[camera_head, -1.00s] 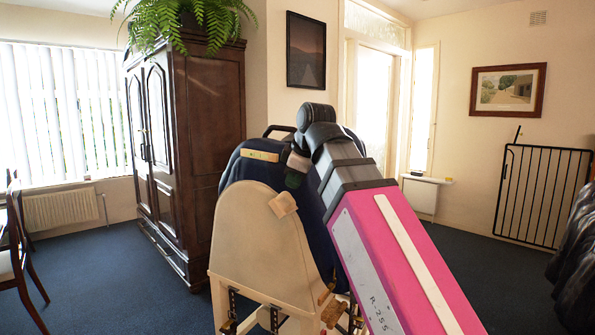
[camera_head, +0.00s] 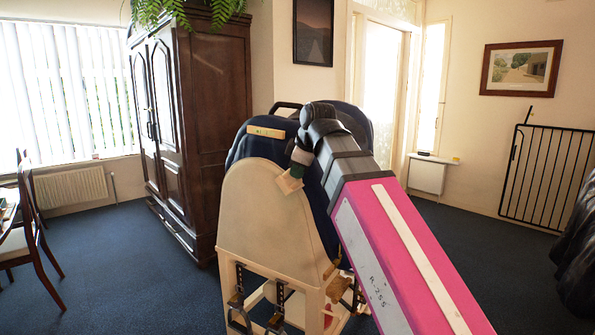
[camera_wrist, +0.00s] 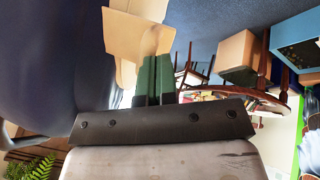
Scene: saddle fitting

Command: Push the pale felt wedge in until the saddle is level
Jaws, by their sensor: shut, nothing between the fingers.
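The saddle (camera_head: 325,200) is navy and sits on a wooden stand with a rounded beige end board (camera_head: 262,215). A small yellowish bar (camera_head: 266,132), perhaps a level, lies on its top and looks slightly tilted. The pale felt wedge (camera_head: 289,183) is at the upper right of the board, at the saddle's near edge. My gripper (camera_head: 293,171) is shut, its dark green fingertips at the wedge; contact is hard to judge. In the wrist view the pale wedge (camera_wrist: 135,33) is just beyond the green fingers (camera_wrist: 153,75), with the navy saddle (camera_wrist: 45,60) to the left. How far the wedge goes in is hidden.
A dark wardrobe (camera_head: 195,130) stands behind on the left, and a chair (camera_head: 38,245) at the far left. Dark straps and metal fittings (camera_head: 240,300) hang low on the stand. A black gate (camera_head: 545,165) leans at the right. Carpet around the stand is clear.

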